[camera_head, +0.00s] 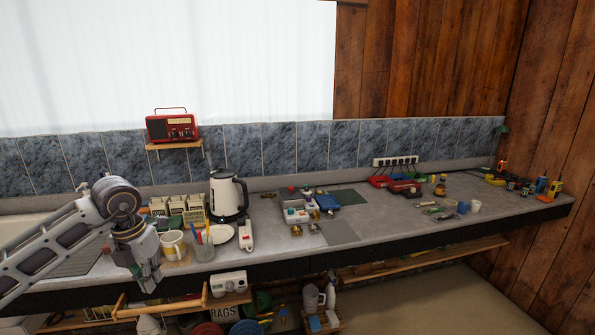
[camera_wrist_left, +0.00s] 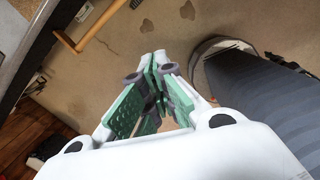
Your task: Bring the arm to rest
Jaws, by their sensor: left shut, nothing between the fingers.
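My left arm (camera_head: 50,245) comes in from the left in the head view. Its gripper (camera_head: 150,281) hangs pointing down in front of the counter's front edge, left of the white kettle. In the left wrist view the green-padded fingers (camera_wrist_left: 157,75) are together with nothing between them, above the bare floor. My right gripper is in neither view.
The grey counter (camera_head: 340,235) holds a kettle (camera_head: 228,194), a white mug (camera_head: 173,244), a jar of pens (camera_head: 203,247) and a plate (camera_head: 220,234) near the arm. A wooden rail (camera_head: 160,308) runs below the gripper. A red radio (camera_head: 172,128) sits on a wall shelf.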

